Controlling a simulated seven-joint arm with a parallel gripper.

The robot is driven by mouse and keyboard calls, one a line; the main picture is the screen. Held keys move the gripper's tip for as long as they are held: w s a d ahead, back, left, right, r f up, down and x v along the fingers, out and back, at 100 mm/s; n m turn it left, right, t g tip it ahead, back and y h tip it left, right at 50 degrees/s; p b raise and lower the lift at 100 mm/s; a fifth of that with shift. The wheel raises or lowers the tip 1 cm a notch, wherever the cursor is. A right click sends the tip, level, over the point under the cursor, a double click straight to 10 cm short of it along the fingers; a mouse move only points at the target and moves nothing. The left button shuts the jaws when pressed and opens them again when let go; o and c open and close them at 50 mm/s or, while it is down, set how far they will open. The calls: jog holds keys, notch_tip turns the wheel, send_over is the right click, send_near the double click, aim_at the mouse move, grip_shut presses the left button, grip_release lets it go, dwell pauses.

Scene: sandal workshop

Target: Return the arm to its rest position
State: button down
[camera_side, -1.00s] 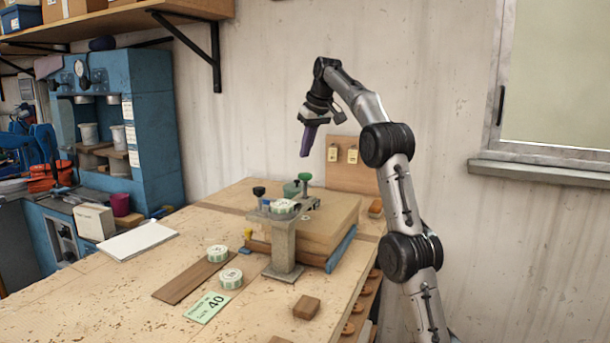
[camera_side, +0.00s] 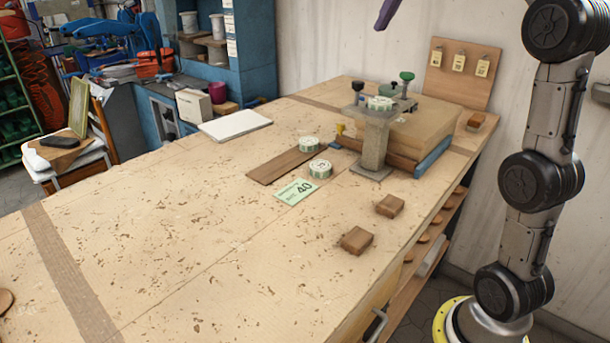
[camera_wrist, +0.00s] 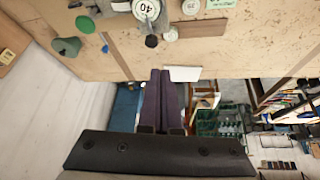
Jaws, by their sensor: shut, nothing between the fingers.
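My gripper (camera_wrist: 163,95) shows in the wrist view with its two purple fingers together and nothing between them. In the side view only a purple fingertip (camera_side: 387,13) shows at the top edge, high above the bench; the rest of the gripper is out of the picture. My arm stands raised at the right of the side view, clear of the workbench (camera_side: 180,240). The fingers touch nothing in either view.
A stand with a metal post (camera_side: 374,145) and a wooden block (camera_side: 425,128) is at the bench's far right. Two small brown blocks (camera_side: 357,240) (camera_side: 389,206), round tins (camera_side: 320,168), a green card (camera_side: 296,191) and a brown strip (camera_side: 283,166) lie nearer.

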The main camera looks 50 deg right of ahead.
jog(key=s+a+f+n+y, duration=0.1)
jog(key=s+a+f, duration=0.2)
jog(key=s+a, duration=0.4)
jog(key=s+a+f+n, duration=0.2)
jog(key=s+a+f, duration=0.15)
jog(key=a, duration=0.55)
jog(key=s+a+f, duration=0.1)
jog(key=s+f, duration=0.4)
jog(key=f, duration=0.4)
jog(key=s+a+f, duration=0.2)
jog(key=s+f, duration=0.4)
jog(key=f, duration=0.3)
jog(key=shift+a+f+y, duration=0.3)
jog(key=shift+y, duration=0.1)
jog(key=shift+s, duration=0.1)
